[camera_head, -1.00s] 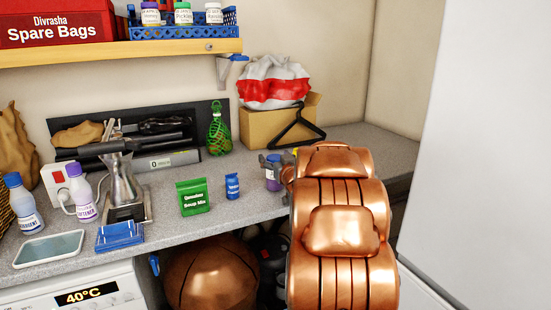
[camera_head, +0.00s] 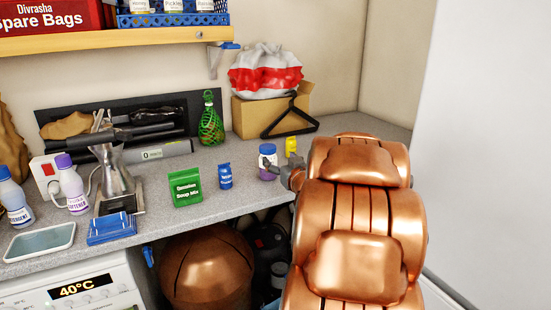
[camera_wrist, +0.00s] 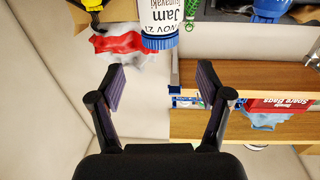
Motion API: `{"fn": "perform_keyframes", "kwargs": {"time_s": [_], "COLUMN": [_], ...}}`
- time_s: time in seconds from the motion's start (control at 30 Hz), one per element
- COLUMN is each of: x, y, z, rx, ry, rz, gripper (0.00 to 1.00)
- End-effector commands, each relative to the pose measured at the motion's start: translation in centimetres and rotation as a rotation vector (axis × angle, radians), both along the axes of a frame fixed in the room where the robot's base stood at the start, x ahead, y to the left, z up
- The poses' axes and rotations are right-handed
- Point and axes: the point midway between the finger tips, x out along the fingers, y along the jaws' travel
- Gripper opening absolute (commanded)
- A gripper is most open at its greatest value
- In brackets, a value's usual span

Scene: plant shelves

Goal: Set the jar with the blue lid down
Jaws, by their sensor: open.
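The jar with the blue lid (camera_head: 267,163) stands upright on the grey counter (camera_head: 235,205), with a purple lower part showing in the head view. In the head view my gripper (camera_head: 290,175) is just right of the jar, mostly hidden by my copper-coloured arm.
A small blue container (camera_head: 225,176) and a green soup mix packet (camera_head: 186,187) stand left of the jar. A yellow object (camera_head: 291,146) is close behind my gripper. A cardboard box (camera_head: 257,118) and black hanger (camera_head: 290,119) are at the back. A shelf (camera_head: 120,47) hangs above.

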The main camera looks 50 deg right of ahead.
Motion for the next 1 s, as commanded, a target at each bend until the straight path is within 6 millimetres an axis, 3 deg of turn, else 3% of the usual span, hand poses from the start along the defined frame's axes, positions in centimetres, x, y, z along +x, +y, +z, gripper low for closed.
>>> {"fn": "perform_keyframes", "kwargs": {"time_s": [0.27, 0.63, 0.77, 1.0], "x": [-1.7, -1.3, -0.6, -1.1], "y": [0.8, 1.5, 3.1, 7.9], "z": [0.2, -0.3, -2.1, -6.4], "rx": [-0.003, 0.002, 0.026, 0.093], "ry": [-0.003, 0.040, 0.155, 0.428], "rz": [0.000, -0.007, -0.033, -0.076], "gripper": [0.77, 0.77, 0.77, 0.77]}}
